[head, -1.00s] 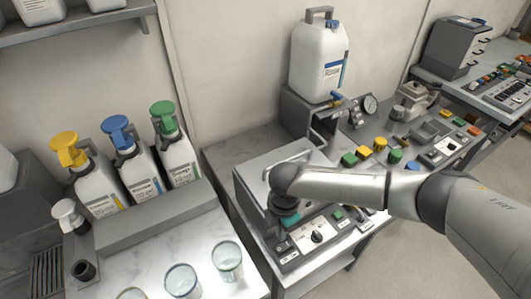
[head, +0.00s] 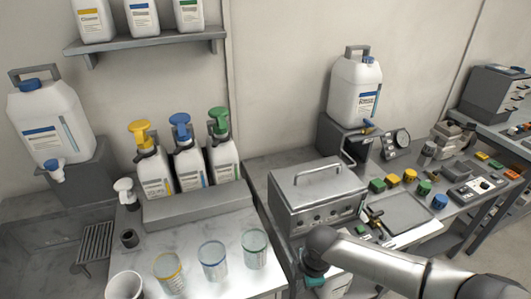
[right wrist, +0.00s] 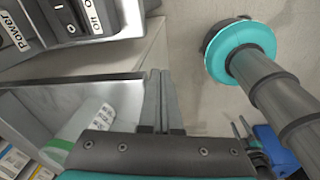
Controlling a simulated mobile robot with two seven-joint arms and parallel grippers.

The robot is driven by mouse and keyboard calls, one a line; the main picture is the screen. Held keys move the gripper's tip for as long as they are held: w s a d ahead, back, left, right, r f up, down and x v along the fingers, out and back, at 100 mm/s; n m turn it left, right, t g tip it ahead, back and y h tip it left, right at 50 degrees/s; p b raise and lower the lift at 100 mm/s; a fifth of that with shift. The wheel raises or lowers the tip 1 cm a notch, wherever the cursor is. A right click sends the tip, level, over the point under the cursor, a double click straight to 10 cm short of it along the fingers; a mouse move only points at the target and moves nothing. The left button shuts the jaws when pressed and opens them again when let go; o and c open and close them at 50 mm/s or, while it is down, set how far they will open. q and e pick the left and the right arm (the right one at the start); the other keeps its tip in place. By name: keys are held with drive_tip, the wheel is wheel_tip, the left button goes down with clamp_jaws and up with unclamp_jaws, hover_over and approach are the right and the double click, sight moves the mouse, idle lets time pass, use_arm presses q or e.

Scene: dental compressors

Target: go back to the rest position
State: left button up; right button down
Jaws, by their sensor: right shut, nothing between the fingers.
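My right arm comes in from the right in the head view and bends down at the front edge of the metal box. A small dark and teal part of it shows at the bottom edge; the fingertips are hidden there. In the right wrist view my right gripper (right wrist: 158,100) has its two dark fingers together with nothing between them. My left arm and gripper do not show in the head view.
The metal box with a handle (head: 318,190) stands beside my right arm. Left of it are glass cups (head: 213,262) and pump bottles (head: 187,165) on a counter. In the right wrist view, a panel with switches (right wrist: 75,18) and an open drawer-like bin (right wrist: 70,95) are close.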

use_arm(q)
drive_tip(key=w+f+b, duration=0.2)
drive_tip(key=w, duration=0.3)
use_arm(e)
drive_tip(key=s+d+f+m+t+b, duration=0.1)
drive_tip(key=s+d+f+m+b, duration=0.3)
drive_tip(key=f, duration=0.7)
drive_tip(key=s+a+f+m+t+b, duration=0.1)
drive_tip(key=s+f+m, duration=0.35)
drive_tip(key=f, duration=0.75)
use_arm(q)
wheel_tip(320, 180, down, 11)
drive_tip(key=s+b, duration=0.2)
drive_tip(key=b, duration=0.3)
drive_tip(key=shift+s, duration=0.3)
use_arm(e)
drive_tip(key=s+d+f+m, duration=0.2)
drive_tip(key=s+f, duration=0.3)
drive_tip(key=s, duration=0.4)
drive_tip(key=s+d+f+m+g, duration=0.1)
drive_tip(key=s+d+f+m, duration=0.1)
drive_tip(key=s+f, duration=0.3)
drive_tip(key=s+d+f+m+g+h, duration=0.1)
drive_tip(key=s+f+m, duration=0.3)
drive_tip(key=s, duration=1)
drive_tip(key=shift+d+f+m, duration=0.35)
drive_tip(key=shift+d+f, duration=0.35)
drive_tip(key=shift+d, duration=0.15)
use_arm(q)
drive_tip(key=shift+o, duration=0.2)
